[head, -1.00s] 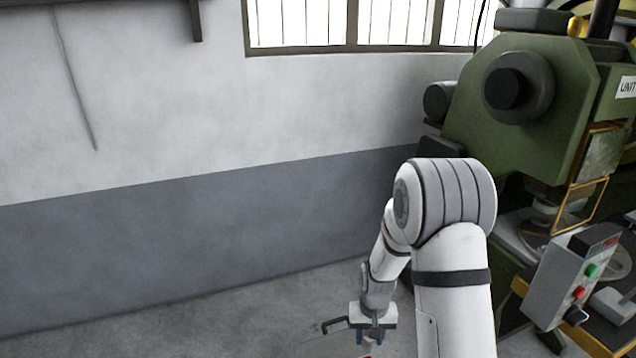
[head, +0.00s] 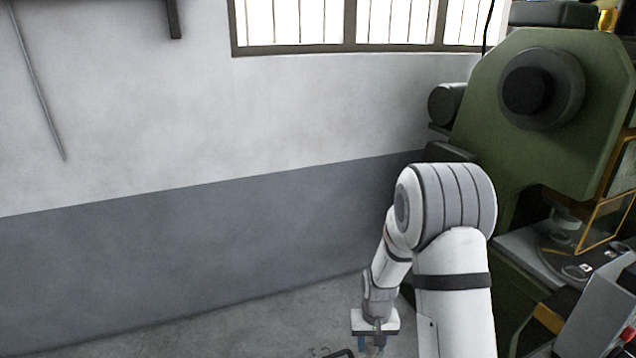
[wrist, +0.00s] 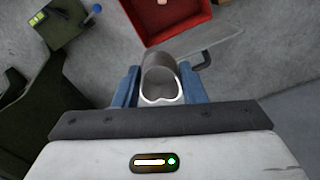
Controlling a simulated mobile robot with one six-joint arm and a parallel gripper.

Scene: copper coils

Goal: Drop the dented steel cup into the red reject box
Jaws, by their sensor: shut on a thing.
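The dented steel cup (wrist: 160,72) is between the blue fingers of my gripper (wrist: 160,88) in the wrist view. The gripper is shut on it, and the cup's bright rim is bent out of round. In the head view my gripper (head: 375,343) is low at the bottom edge, and the cup cannot be made out there. The red reject box (wrist: 206,22) shows at the top of the wrist view, beyond the cup and apart from it. A small pale item lies in the box. The box is not visible in the head view.
A grey flat plate with a dark handle (wrist: 222,42) lies between the cup and the box in the wrist view. A green press (head: 480,160) with a control box (head: 605,310) stands at right. Grey floor (head: 270,325) is open by the wall.

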